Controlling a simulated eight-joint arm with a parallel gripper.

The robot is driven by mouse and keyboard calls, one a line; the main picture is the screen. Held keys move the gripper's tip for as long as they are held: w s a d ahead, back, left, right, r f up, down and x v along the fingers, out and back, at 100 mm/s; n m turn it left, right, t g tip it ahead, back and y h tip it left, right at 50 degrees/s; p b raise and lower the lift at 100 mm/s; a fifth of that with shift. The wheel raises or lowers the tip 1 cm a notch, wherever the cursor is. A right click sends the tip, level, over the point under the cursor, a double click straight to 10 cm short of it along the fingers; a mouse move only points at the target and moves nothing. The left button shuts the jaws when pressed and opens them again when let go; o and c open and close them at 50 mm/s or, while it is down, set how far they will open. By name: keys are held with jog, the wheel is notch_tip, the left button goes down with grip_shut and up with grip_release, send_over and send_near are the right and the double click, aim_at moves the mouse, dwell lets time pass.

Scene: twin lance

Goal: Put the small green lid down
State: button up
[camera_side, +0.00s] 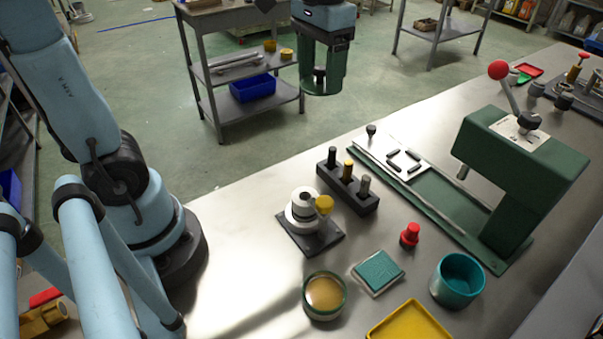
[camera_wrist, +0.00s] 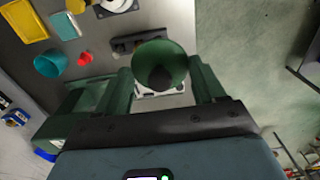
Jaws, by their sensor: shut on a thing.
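My gripper (camera_side: 322,76) is in the upper middle of the side view, high above the floor beyond the bench's far edge. It is shut on the small green lid (camera_side: 318,91), a round green disc with a dark knob. In the wrist view the lid (camera_wrist: 178,54) sits between the two green fingers (camera_wrist: 165,82), its dark knob facing the camera. The lid is in the air, clear of the bench. A round green-rimmed pot (camera_side: 325,295) with tan contents stands open at the front of the bench.
The bench (camera_side: 240,220) is bare at left. On it stand a teal cup (camera_side: 458,279), a teal pad (camera_side: 379,271), a yellow tray (camera_side: 410,322), a red knob (camera_side: 410,235), a peg block (camera_side: 348,190), a white roll stand (camera_side: 303,215) and a tall green press (camera_side: 520,170).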

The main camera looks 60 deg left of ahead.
jog(key=s+d+r+m, duration=0.2)
jog(key=s+d+m, duration=0.4)
jog(key=s+d, duration=0.2)
jog(key=m, duration=0.7)
send_over(269, 264)
jog(key=f, duration=0.1)
notch_tip(269, 264, down, 14)
jog(key=shift+r, duration=0.2)
jog(key=shift+f, duration=4.55)
jog(key=shift+f, duration=0.1)
jog(key=o, duration=1)
